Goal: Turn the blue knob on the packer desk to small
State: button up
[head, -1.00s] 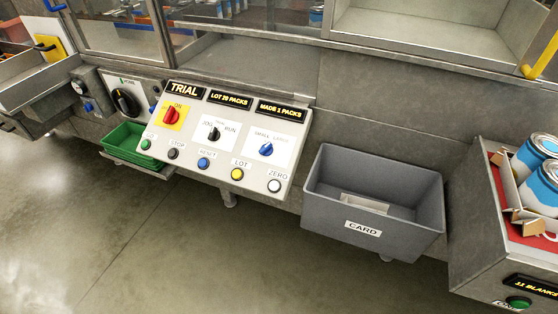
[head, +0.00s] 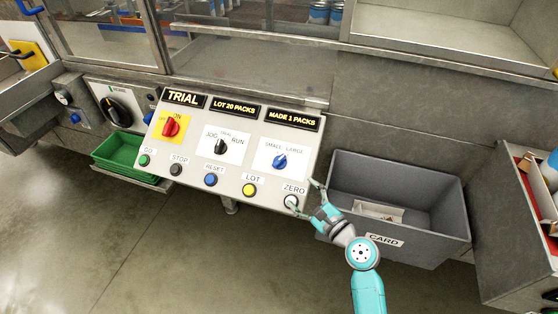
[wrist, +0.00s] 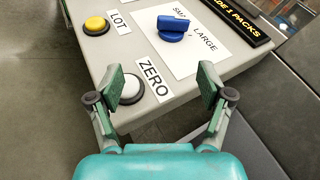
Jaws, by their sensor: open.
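The blue knob (head: 280,161) is on a white plate at the right of the sloped packer desk (head: 215,152), under the words SMALL and LARGE. Its exact pointing direction is hard to tell in the head view. In the wrist view the blue knob (wrist: 172,28) lies ahead of the fingers, near the top, with its raised grip showing. My gripper (head: 305,193) is open and empty at the desk's lower right corner, by the ZERO button (head: 291,201). In the wrist view my gripper (wrist: 162,88) has its fingers spread, apart from the knob, with the ZERO button (wrist: 131,90) beside the left finger.
The desk also carries a red switch (head: 171,127), a black JOG/RUN knob (head: 221,146) and several push buttons, including yellow LOT (head: 249,190). A grey CARD bin (head: 440,222) stands right of the desk, close to my gripper. A green tray (head: 121,151) is at left.

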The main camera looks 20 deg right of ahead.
aim_at(280, 162)
jog(key=shift+w+d+r+m+y, duration=0.15)
jog(key=shift+w+r+m+y, duration=0.05)
jog(key=shift+w+r, duration=0.4)
jog(key=shift+w+d+r+m+y, duration=0.1)
jog(key=shift+w+r+m+y, duration=0.1)
jog(key=shift+w+r, duration=0.4)
jog(key=x, duration=1)
jog(key=shift+w+a+r, duration=0.1)
jog(key=shift+w, duration=0.15)
jog(key=c, duration=1.2)
